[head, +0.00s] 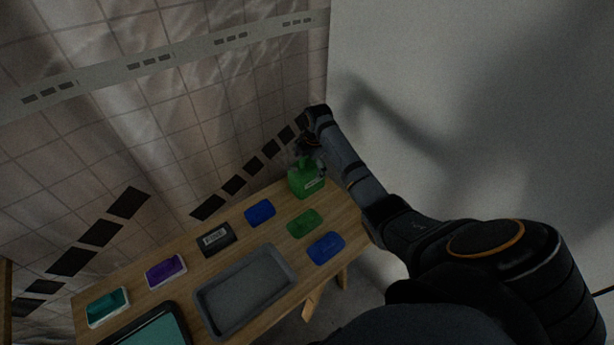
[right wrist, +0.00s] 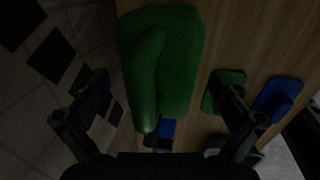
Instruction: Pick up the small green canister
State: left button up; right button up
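The small green canister (head: 306,182) stands at the far right end of the wooden table in the head view, with a pale label on its front. In the right wrist view the canister (right wrist: 181,55) fills the upper middle, with its rounded handle along its left side. My right gripper (head: 309,160) is just above the canister in the head view and hides part of its top. In the right wrist view its fingers (right wrist: 152,115) are wide apart with nothing clasped between them. Contact with the canister cannot be told. My left gripper is in neither view.
The wooden table (head: 283,205) also holds a green item (head: 304,223), two blue items (head: 260,213) (head: 326,248), a dark labelled box (head: 215,239), a purple item (head: 165,270), a teal item (head: 107,306) and a grey tray (head: 203,292). A tiled wall stands behind, a pale wall right.

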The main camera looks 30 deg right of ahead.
jog(key=c, duration=1.2)
